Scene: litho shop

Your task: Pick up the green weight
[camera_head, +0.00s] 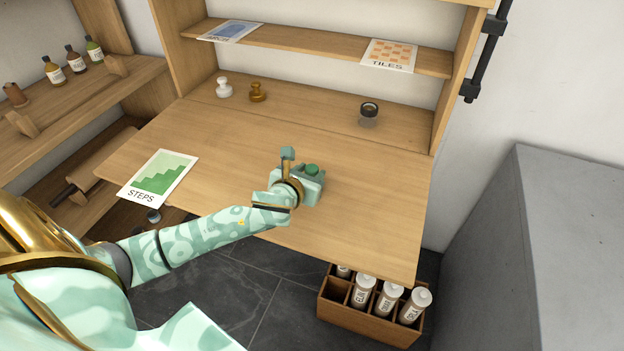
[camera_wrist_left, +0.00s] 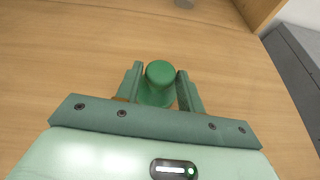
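The green weight (camera_head: 312,168) stands upright on the wooden desk, its round knob showing on top. In the left wrist view the weight (camera_wrist_left: 160,75) lies between my two fingers, with its lower part partly hidden. My left gripper (camera_head: 302,172) is low over the desk at the weight, and its fingers are open on either side. The left wrist view shows the gripper (camera_wrist_left: 161,82) with narrow gaps beside the knob; contact lower down cannot be made out. My right gripper is not in view.
A white weight (camera_head: 224,88), a brass weight (camera_head: 257,92) and a dark-topped jar (camera_head: 369,114) stand at the back of the desk (camera_head: 365,215). A STEPS print (camera_head: 160,178) lies at left. A bottle crate (camera_head: 365,322) sits below the front edge. The desk's right side is clear.

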